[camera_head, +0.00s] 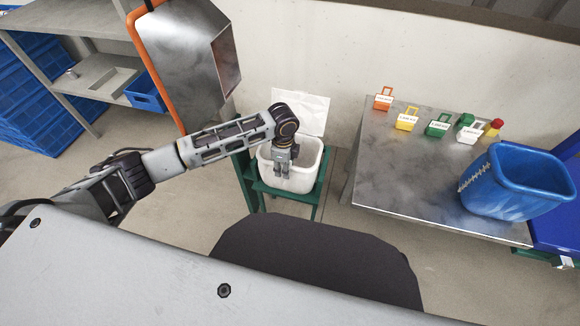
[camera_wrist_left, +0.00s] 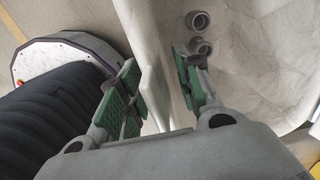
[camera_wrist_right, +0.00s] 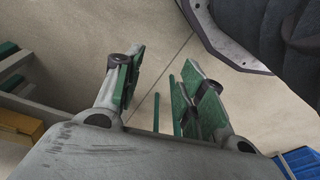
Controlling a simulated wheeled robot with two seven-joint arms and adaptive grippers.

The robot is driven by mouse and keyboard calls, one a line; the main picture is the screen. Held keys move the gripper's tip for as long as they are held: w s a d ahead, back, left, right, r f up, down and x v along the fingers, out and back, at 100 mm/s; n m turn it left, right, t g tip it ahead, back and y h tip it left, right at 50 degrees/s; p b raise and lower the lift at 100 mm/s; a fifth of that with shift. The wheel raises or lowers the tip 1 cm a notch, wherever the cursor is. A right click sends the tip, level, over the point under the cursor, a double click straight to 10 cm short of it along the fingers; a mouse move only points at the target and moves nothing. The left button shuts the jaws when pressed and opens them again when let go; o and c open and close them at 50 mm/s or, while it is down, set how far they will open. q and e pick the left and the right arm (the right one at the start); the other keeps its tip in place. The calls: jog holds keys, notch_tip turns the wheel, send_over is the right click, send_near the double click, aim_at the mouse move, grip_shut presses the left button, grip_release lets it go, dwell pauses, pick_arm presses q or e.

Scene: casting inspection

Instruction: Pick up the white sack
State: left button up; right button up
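The white sack (camera_head: 267,173) stands open-topped in a green stand (camera_head: 245,170) in the middle of the head view. In the left wrist view the sack (camera_wrist_left: 270,60) fills the right side, with a couple of grey ring-shaped fittings (camera_wrist_left: 200,22) inside it. My left gripper (camera_head: 284,172) points down at the sack's near rim. In the left wrist view its fingers (camera_wrist_left: 158,88) are apart, with the sack's rim wall running between them; whether they touch it I cannot tell. My right gripper (camera_wrist_right: 160,88) is open and empty above the floor. It does not show in the head view.
A metal table (camera_head: 400,180) on the right holds small coloured labelled containers and a blue bin (camera_head: 515,182). A white sheet (camera_head: 300,110) is behind the sack. A metal hood with an orange edge (camera_head: 190,60) hangs near my left arm. Shelves (camera_head: 90,75) stand at the left.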

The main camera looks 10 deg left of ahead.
pick_arm(q)
notch_tip(320, 180, down, 3)
jog(key=shift+r+b, duration=0.2)
jog(key=shift+b, duration=0.15)
pick_arm(e)
jog(key=shift+w+a+r, duration=0.15)
jog(key=shift+r, duration=0.8)
pick_arm(q)
grip_shut()
